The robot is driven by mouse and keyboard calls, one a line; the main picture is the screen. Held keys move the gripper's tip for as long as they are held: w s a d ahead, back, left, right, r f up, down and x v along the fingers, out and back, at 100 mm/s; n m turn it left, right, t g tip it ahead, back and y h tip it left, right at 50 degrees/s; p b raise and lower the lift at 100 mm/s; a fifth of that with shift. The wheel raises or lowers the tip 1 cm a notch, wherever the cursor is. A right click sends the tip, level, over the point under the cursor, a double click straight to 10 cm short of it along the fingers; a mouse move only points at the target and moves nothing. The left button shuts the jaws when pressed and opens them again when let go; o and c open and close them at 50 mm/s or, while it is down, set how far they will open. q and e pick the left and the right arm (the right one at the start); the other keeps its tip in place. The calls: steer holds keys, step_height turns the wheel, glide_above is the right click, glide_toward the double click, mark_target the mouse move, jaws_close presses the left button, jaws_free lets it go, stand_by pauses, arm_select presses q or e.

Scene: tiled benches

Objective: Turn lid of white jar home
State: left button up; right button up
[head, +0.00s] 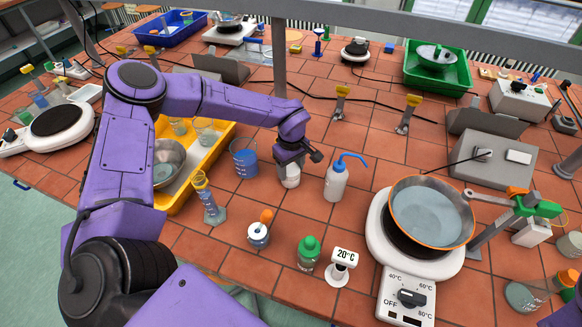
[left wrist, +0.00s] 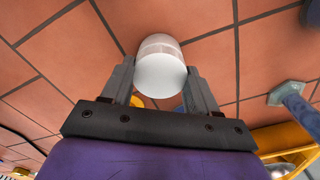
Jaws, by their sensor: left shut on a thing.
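The white jar (head: 291,180) stands on the tiled bench in the middle of the head view, just below my left gripper (head: 290,160). In the left wrist view the jar (left wrist: 158,43) appears end-on, with its smooth white lid (left wrist: 160,76) facing the camera. My left gripper's two fingers (left wrist: 160,85) lie on either side of the lid and are shut on it. In the head view the gripper hides the lid. How far the lid is screwed down cannot be told. My right gripper is not in view.
A blue-capped wash bottle (head: 336,182) stands close to the jar's right, and a blue beaker (head: 245,160) to its left. A yellow tray (head: 176,205) is farther left. A hotplate (head: 375,232) with a metal pan (head: 432,215) stands at right. Bare tiles lie in front of the jar.

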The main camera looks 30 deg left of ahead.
arm_select(q)
steer(key=shift+f, duration=0.1)
steer(key=m, duration=0.3)
steer(key=shift+s+m, duration=0.1)
steer(key=shift+m, duration=0.7)
steer(key=m, duration=0.3)
steer(key=shift+a, duration=0.1)
steer(key=o, duration=1.2)
steer(key=shift+c, duration=0.2)
steer(key=o, duration=0.4)
steer(key=shift+r, duration=3.55)
